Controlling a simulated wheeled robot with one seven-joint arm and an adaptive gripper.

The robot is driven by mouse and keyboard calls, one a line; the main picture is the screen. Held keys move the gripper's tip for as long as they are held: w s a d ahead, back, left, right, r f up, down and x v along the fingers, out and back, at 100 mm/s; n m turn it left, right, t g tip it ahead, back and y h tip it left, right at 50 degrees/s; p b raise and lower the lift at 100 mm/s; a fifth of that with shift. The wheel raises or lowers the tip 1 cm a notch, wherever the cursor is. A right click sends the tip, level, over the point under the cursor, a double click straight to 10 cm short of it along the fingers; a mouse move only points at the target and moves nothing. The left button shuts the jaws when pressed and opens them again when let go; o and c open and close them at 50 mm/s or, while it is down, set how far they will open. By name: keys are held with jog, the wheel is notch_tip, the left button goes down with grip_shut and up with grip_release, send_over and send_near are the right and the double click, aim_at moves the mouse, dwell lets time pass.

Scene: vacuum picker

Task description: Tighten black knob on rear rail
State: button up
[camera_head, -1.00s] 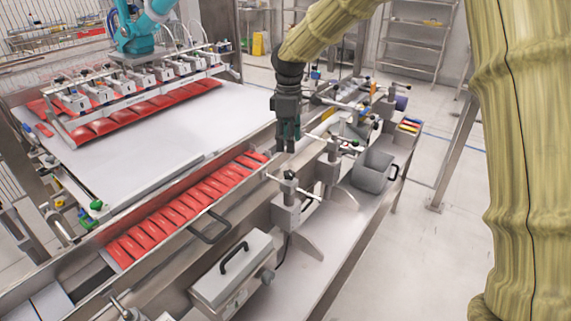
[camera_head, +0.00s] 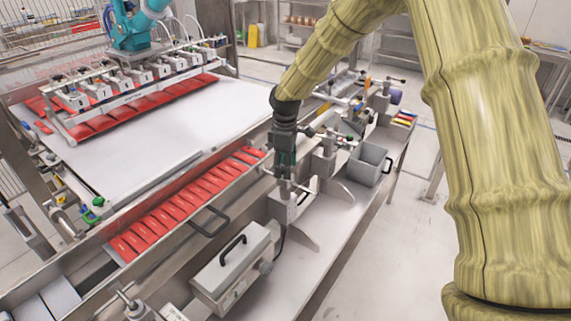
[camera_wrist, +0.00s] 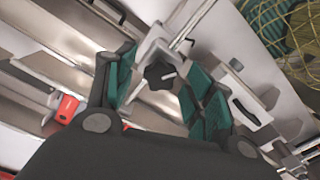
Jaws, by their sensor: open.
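A black lobed knob (camera_wrist: 160,77) with a light stem shows in the wrist view. It sits on a grey metal clamp bracket (camera_wrist: 152,50) crossed by a thin bright rod. My gripper (camera_wrist: 163,84) is open, its green-padded fingers on either side of the knob with gaps visible. I cannot tell from this angle how far the fingertips are above the knob. In the head view my gripper (camera_head: 284,176) points down over a grey clamp post (camera_head: 283,208) on the machine's rail. The knob is not clear there, being small and partly hidden by my gripper.
A row of red packs (camera_head: 180,205) lies in a trough left of the post. A grey lidded box (camera_head: 232,265) with a black handle stands in front. A grey bin (camera_head: 368,165) and further clamp posts stand at right. A teal robot with a suction bar (camera_head: 140,80) is at back left.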

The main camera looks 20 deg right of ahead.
jog(key=shift+s, duration=0.1)
jog(key=c, duration=1)
